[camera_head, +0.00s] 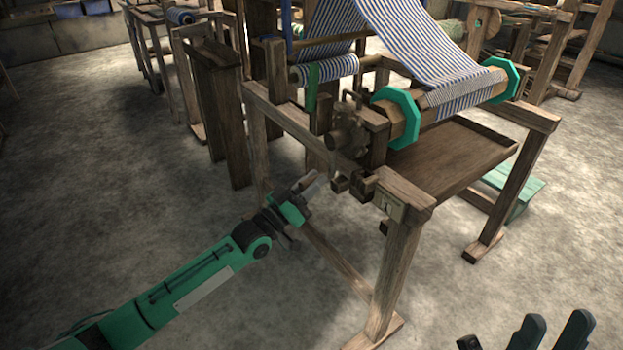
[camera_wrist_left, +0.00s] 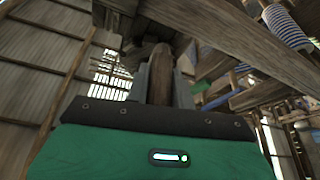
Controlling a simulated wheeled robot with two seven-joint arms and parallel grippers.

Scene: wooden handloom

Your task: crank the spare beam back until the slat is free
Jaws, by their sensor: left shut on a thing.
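My left gripper (camera_head: 303,192) is shut on a brown wooden handle (camera_head: 308,182), beside the loom's near-left side. The handle also shows between the grey fingers in the left wrist view (camera_wrist_left: 159,72). I cannot tell whether it joins the dark ratchet and crank parts (camera_head: 346,132) above and to the right. A wooden beam (camera_head: 406,112) with teal octagonal end discs carries blue-and-white striped cloth (camera_head: 430,55) at the loom's front. I cannot make out the slat. My right gripper (camera_head: 553,332) is partly in view at the bottom right, its dark fingers apart and empty.
The loom's front post (camera_head: 392,270) stands right of my left gripper. A wooden tray-like board (camera_head: 455,160) lies under the beam, and a green stool (camera_head: 522,190) stands to the right. The concrete floor at left is open.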

